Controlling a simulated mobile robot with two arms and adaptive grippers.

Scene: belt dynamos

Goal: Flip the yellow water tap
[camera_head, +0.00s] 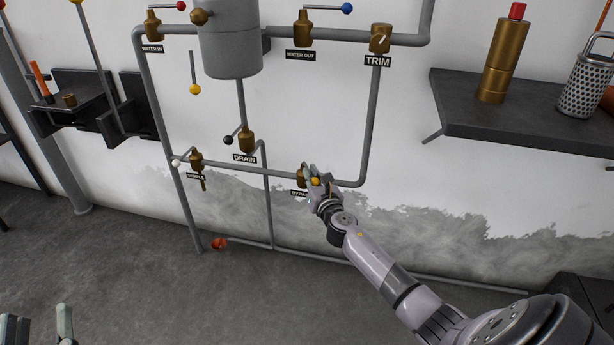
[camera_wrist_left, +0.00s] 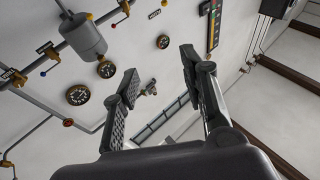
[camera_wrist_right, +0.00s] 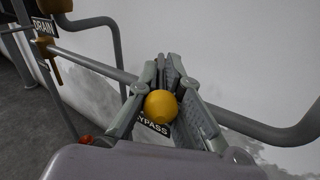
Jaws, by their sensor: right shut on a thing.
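The yellow water tap's ball knob (camera_head: 315,181) is at the BYPASS valve (camera_head: 301,176) on the low horizontal pipe. My right gripper (camera_head: 312,173) is around it there. In the right wrist view the yellow knob (camera_wrist_right: 160,106) sits between the fingers of my right gripper (camera_wrist_right: 170,65), which are closed on the tap's handle. The fingers hide most of the handle and valve body. The BYPASS label (camera_wrist_right: 150,127) shows below the knob. My left gripper (camera_head: 38,328) is at the lower left corner of the head view. In the left wrist view (camera_wrist_left: 160,75) its fingers are apart and empty.
The DRAIN valve (camera_head: 246,140) with a black knob and the SAMPLE valve (camera_head: 196,158) with a white knob are to the left. A vertical pipe (camera_head: 372,120) rises on the right. A dark shelf (camera_head: 500,128) holds a brass cylinder (camera_head: 502,60). The floor in front is clear.

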